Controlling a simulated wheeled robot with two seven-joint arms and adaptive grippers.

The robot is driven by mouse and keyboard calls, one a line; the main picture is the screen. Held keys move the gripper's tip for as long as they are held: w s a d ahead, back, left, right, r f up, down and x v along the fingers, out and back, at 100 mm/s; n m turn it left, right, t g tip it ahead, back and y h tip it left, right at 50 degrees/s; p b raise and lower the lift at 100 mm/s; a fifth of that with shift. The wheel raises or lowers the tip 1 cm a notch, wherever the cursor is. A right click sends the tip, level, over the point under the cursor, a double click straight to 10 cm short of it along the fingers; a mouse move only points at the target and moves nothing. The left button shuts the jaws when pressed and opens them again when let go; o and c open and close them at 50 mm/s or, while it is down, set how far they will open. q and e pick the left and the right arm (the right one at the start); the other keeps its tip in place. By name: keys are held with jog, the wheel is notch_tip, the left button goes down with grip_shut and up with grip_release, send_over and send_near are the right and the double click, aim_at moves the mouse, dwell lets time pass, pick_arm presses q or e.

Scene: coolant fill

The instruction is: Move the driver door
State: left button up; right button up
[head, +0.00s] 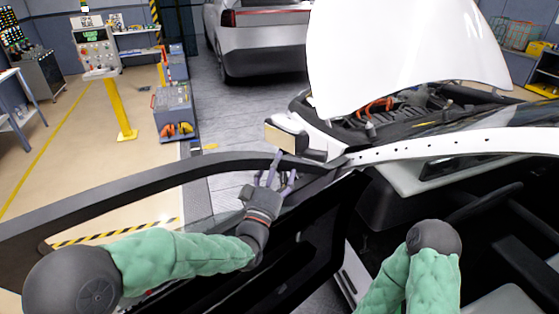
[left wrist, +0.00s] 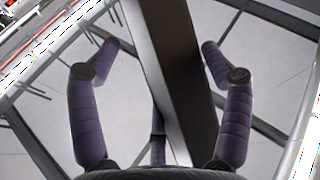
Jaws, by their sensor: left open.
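The driver door (head: 315,225) stands open in the head view, with a dark inner panel and a long black window frame reaching to the left edge. My left gripper (head: 276,172) is at the upper part of the door near its hinge end, just below the side mirror (head: 287,138). In the left wrist view my left gripper (left wrist: 159,48) is open. A dark bar (left wrist: 172,70) runs between its spread fingers, apart from both fingertips; I cannot tell how close it is. My right arm shows at the lower right, but its gripper is out of view.
The white car's raised hood (head: 405,50) stands over the open engine bay. Another car (head: 260,40) is parked behind. A control panel on a yellow post (head: 122,108) and a grey cart (head: 174,110) stand at the left.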

pick_arm(q)
jog(key=shift+x, duration=0.95)
